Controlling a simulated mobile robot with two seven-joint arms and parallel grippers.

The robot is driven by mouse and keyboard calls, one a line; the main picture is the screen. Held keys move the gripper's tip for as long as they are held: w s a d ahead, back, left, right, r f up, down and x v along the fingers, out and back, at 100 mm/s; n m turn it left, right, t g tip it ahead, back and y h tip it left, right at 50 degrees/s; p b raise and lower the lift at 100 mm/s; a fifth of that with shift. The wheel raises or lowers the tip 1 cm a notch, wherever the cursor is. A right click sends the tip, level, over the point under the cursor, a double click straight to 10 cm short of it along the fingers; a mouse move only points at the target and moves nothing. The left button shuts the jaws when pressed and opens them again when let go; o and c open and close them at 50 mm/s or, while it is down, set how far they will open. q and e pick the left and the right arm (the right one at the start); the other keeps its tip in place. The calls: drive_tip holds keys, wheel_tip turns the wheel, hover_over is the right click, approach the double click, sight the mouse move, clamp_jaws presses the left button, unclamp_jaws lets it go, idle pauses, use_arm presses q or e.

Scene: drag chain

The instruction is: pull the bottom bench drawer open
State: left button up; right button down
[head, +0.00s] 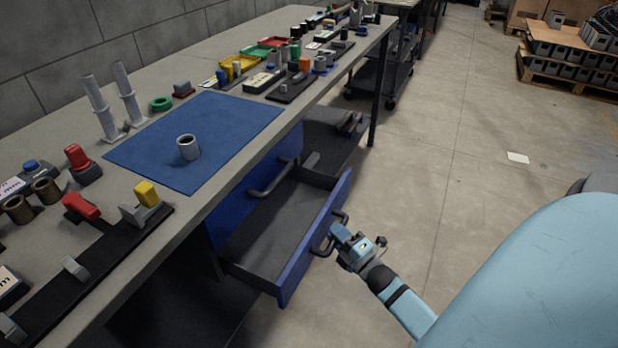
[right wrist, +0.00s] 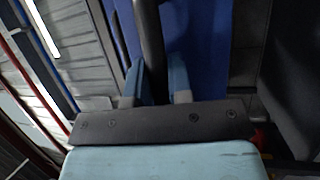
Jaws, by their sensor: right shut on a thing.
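The bottom bench drawer (head: 265,228) is pulled out from under the bench in the head view. Its inside is dark grey and looks empty. Its blue front (head: 298,265) also shows in the right wrist view (right wrist: 210,45). My right gripper (head: 336,232) is shut on the dark bar handle (head: 322,248) of this front. In the right wrist view the handle (right wrist: 150,45) runs between the two pale blue fingers. The fingers hide part of the handle. My left gripper is not in view.
A closed blue drawer with its own handle (head: 270,183) sits above the open one. The bench top (head: 222,50) carries a blue mat (head: 225,125), a grey cup (head: 188,147) and many small parts. Floor (head: 440,150) to the right is mostly clear. A cart (head: 385,75) stands farther back.

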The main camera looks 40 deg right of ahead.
use_arm(q)
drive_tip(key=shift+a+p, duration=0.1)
drive_tip(key=shift+p, duration=0.55)
use_arm(e)
drive_tip(key=s+d, duration=0.2)
drive_tip(key=s, duration=0.4)
drive_tip(key=shift+s+d, duration=0.4)
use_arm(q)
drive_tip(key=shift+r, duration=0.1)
use_arm(e)
drive_tip(key=c, duration=1.1)
unclamp_jaws()
use_arm(q)
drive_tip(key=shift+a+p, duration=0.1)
drive_tip(key=shift+p, duration=0.3)
use_arm(e)
drive_tip(key=s, duration=0.4)
drive_tip(key=s+f, duration=0.1)
drive_tip(key=s, duration=0.4)
drive_tip(key=s+f, duration=0.1)
drive_tip(key=s, duration=0.3)
drive_tip(key=shift+s+f, duration=0.2)
drive_tip(key=shift+s, duration=0.1)
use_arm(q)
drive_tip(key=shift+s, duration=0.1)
